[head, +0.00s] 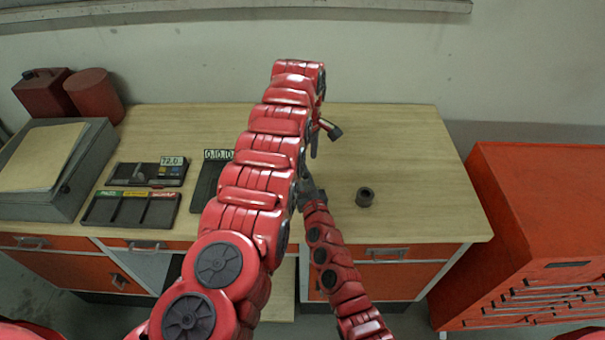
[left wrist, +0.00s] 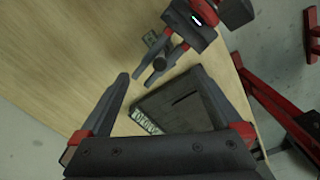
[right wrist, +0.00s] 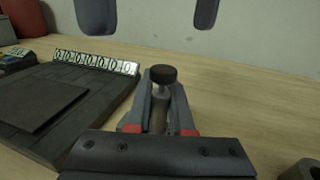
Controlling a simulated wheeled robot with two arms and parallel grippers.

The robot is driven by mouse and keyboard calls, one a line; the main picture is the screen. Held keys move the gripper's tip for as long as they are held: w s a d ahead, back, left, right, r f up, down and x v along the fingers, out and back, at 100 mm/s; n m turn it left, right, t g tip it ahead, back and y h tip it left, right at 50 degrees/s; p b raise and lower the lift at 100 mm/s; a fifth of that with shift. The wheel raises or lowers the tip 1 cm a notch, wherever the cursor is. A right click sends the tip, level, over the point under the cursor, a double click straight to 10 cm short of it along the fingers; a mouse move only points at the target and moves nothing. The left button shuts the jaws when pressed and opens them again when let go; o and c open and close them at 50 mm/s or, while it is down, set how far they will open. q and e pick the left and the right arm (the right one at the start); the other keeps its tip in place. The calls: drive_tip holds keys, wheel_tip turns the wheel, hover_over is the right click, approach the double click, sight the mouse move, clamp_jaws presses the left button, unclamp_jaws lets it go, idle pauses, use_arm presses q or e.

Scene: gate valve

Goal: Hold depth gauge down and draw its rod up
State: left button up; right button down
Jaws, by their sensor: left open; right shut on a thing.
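The depth gauge stands upright in the right wrist view, with a dark round knob (right wrist: 163,74), a thin rod just below it and a grey cylindrical body (right wrist: 158,115). My right gripper (right wrist: 163,88) is shut around the body, one finger on each side. In the left wrist view the knob (left wrist: 160,63) shows end-on between the right gripper's fingers. My left gripper (left wrist: 160,78) is open and empty above the gauge, its fingers spread to either side and apart from the knob. In the head view my left arm hides the gauge.
A dark flat tray with a numbered strip (right wrist: 95,62) lies beside the gauge. A dark hollow bushing (head: 365,197) stands to the right on the workbench (head: 415,165). Labelled trays (head: 130,208), a grey box (head: 85,165) and red cans (head: 94,95) fill the left. The right bench top is mostly clear.

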sight(306, 174)
use_arm(q)
drive_tip(key=shift+f, duration=3.15)
drive_tip(key=c, duration=0.6)
drive_tip(key=shift+d+r, duration=0.1)
